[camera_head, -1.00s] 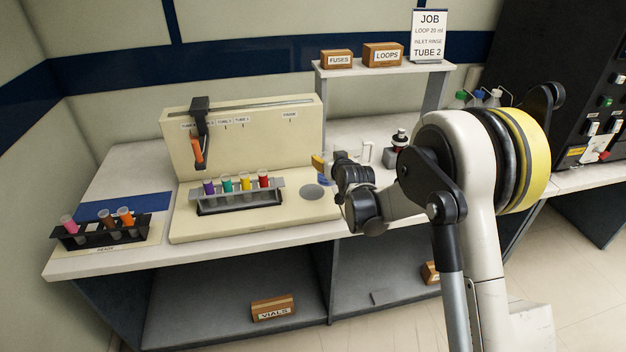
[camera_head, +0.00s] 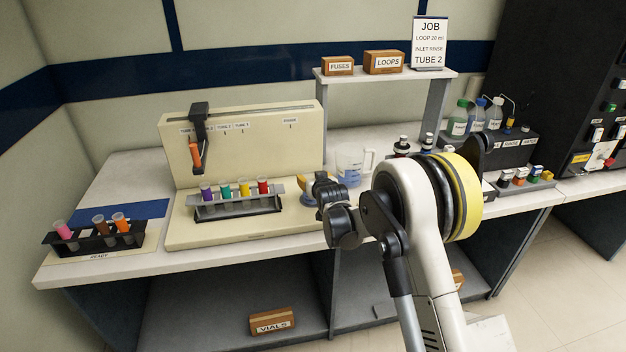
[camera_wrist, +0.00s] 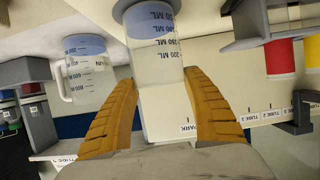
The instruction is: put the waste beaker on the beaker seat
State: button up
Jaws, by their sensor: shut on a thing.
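The waste beaker (camera_wrist: 158,62) is clear and graduated, with blue liquid at its base. It is between the two orange fingers of my gripper (camera_wrist: 160,80), which is shut on it. In the head view my gripper (camera_head: 306,188) is over the right end of the beige unit, and the beaker is mostly hidden by it. The beaker seat, a grey disc on that unit, is hidden there. In the wrist view a grey disc edge (camera_wrist: 122,8) shows at the beaker's base. I cannot tell whether the beaker touches it.
A handled jug (camera_head: 350,168) with blue liquid stands just right of my gripper. A rack (camera_head: 238,205) of coloured tubes stands to its left on the beige unit (camera_head: 215,235). A black vial rack (camera_head: 98,238) is further left. A shelf (camera_head: 385,76) stands behind.

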jog(key=shift+f, duration=0.25)
jog(key=o, duration=1.4)
jog(key=shift+r, duration=0.1)
jog(key=shift+r, duration=0.1)
